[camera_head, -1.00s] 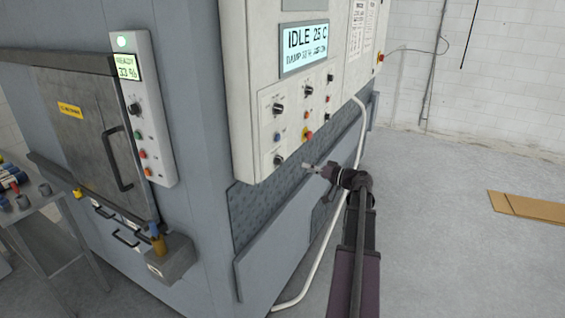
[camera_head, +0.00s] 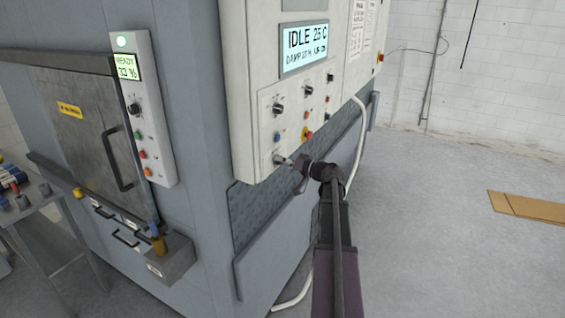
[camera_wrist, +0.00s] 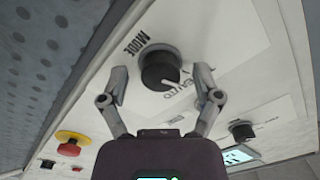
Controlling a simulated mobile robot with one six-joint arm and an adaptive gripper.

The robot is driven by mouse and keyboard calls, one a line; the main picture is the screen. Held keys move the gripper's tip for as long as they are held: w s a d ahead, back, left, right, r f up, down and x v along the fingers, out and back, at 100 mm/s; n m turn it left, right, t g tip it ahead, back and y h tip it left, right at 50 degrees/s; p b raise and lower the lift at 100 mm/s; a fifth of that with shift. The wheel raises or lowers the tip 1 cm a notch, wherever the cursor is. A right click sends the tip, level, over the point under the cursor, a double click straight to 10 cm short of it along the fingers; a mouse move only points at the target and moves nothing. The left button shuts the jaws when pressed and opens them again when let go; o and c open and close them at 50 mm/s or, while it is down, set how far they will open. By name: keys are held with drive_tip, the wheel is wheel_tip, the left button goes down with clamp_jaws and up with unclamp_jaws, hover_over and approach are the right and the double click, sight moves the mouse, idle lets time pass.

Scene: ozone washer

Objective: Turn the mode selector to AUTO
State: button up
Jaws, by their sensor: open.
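The mode selector is a round black knob (camera_wrist: 158,68) with a white pointer line, on the white control panel, with the word MODE printed beside it. In the wrist view its pointer aims to the lower right, near lettering that seems to read AUTO; other position labels are partly hidden. In the head view the selector (camera_head: 278,160) is the lowest left knob of the panel. My gripper (camera_wrist: 160,74) is open, one finger on each side of the knob, with gaps visible. In the head view my gripper (camera_head: 291,162) is right at the knob.
A red emergency button (camera_wrist: 72,137) on yellow and another black knob (camera_wrist: 241,130) sit on the same panel. The display (camera_head: 304,46) reads IDLE 25 C. A white pipe (camera_head: 355,150) runs down right of the panel.

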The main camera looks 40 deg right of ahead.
drive_tip(key=shift+d, duration=0.1)
clamp_jaws()
drive_tip(key=shift+m, duration=0.4)
drive_tip(key=m, duration=0.7)
idle(0.3)
drive_tip(key=shift+m, duration=0.3)
